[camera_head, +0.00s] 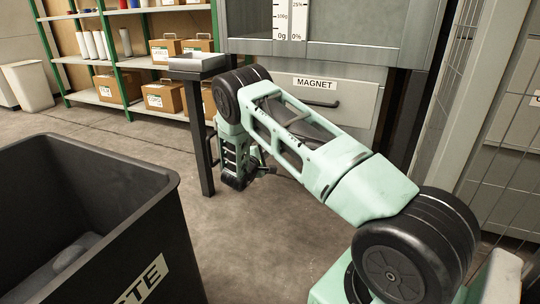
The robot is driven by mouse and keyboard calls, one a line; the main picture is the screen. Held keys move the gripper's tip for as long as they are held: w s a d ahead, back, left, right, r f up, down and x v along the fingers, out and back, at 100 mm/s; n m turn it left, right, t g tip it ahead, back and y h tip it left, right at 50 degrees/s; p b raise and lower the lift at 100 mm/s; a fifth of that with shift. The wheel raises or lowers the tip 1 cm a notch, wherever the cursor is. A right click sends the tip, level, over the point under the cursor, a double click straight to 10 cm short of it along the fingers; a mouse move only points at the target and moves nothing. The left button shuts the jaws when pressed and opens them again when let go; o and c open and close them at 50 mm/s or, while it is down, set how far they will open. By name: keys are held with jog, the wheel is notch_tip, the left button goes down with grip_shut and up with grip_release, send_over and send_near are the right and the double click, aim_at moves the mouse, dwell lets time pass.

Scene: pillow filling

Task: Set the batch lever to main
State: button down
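No batch lever and no label reading "main" can be made out in this view. My arm reaches from the lower right to the middle. Its wrist end hangs down beside the dark leg of a small stand. My gripper (262,165) is small and partly hidden behind my own wrist, low in front of the grey machine (345,80). Whether its fingers are open or shut does not show, and I see nothing held in it.
A drawer labelled MAGNET (338,103) has a dark handle, below a 0g/0% scale (289,18). A black waste bin (150,215) stands lower left. A small stand (197,66), shelves with boxes (166,97) and a mesh fence (500,140) surround some clear floor.

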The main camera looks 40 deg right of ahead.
jog(key=b+x, duration=0.4)
jog(key=x, duration=0.4)
jog(key=shift+s+r+b, duration=0.3)
jog(key=shift+s+b, duration=0.35)
jog(key=shift+s, duration=0.3)
jog(key=shift+s+r+b, duration=0.3)
jog(key=shift+s+b, duration=0.3)
jog(key=shift+s, duration=0.35)
jog(key=shift+s, duration=0.1)
